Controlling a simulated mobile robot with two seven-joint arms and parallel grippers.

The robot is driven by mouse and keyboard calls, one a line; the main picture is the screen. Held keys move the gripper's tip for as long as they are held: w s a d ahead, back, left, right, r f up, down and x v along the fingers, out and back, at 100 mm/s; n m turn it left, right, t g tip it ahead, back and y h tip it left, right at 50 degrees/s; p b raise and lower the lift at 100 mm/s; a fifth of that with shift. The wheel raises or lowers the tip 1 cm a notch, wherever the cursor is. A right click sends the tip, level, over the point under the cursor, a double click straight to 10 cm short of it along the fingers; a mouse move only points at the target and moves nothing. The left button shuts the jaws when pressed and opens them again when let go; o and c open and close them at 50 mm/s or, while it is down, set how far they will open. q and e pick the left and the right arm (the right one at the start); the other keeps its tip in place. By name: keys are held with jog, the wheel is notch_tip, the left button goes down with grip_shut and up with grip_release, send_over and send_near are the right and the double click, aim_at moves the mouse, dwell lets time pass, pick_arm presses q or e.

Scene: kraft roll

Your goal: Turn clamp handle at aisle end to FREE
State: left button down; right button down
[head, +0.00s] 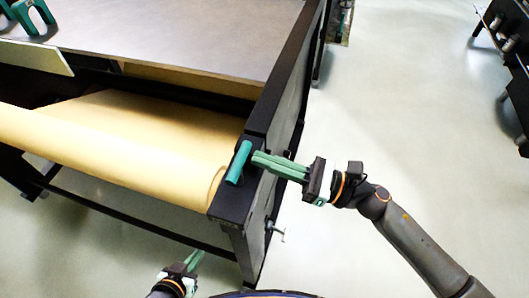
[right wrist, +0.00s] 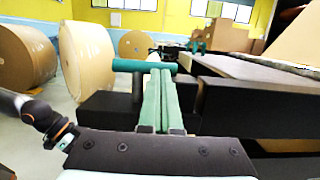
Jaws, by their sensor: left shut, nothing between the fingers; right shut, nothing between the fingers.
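The clamp handle (head: 238,162) is a teal bar on top of the black end bracket (head: 236,200) at the right end of the paper roll. In the right wrist view the handle (right wrist: 132,65) lies crosswise on a dark post, just beyond the fingertips. My right gripper (head: 256,159) is shut and empty, its green fingers pointing left at the handle's side. Whether they touch it I cannot tell. My left gripper (head: 200,254) is shut and empty, low in front of the bench, away from the handle. No FREE marking is readable.
The kraft roll (head: 120,155) runs left from the bracket, below the grey bench top (head: 190,38). A small metal T-handle (head: 277,231) sticks out from the bench's end frame. The floor (head: 390,110) to the right is open. Large rolls (right wrist: 88,55) stand beyond.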

pick_arm(q)
jog(key=shift+d+r, duration=0.1)
jog(key=shift+r, duration=0.05)
pick_arm(e)
jog(key=shift+w+a, duration=0.1)
jog(key=shift+a, duration=0.2)
pick_arm(q)
jog(key=shift+d+f+b, duration=0.25)
jog(key=shift+f+b, duration=0.5)
jog(key=shift+b, duration=0.05)
pick_arm(e)
jog(key=shift+w+n+g, duration=0.15)
jog(key=shift+n+g, duration=0.25)
jog(key=shift+g, duration=0.3)
